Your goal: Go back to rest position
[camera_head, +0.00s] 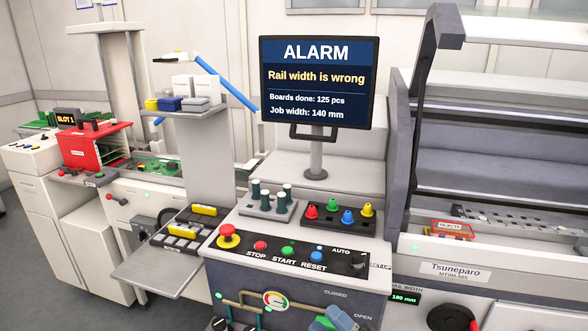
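I cannot make out either gripper in the head view. No arm of mine comes in from the left or the right. The control panel (292,254) stands in front of me, with a red mushroom button on a yellow base (229,236) and stop, start and reset buttons. Below it, a blue handle (340,317) shows at the lower edge near the words CLOSED and OPEN. It is cut off by the frame. The monitor (317,82) reads ALARM, rail width is wrong, job width 140 mm. A small display (404,298) reads 180 mm.
A grey side shelf (150,272) juts out at the left, by a tray with yellow-marked pieces (186,232). A red rack (92,146) stands farther left. A black handwheel (452,318) is at the lower right. Open floor (50,270) shows at the lower left.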

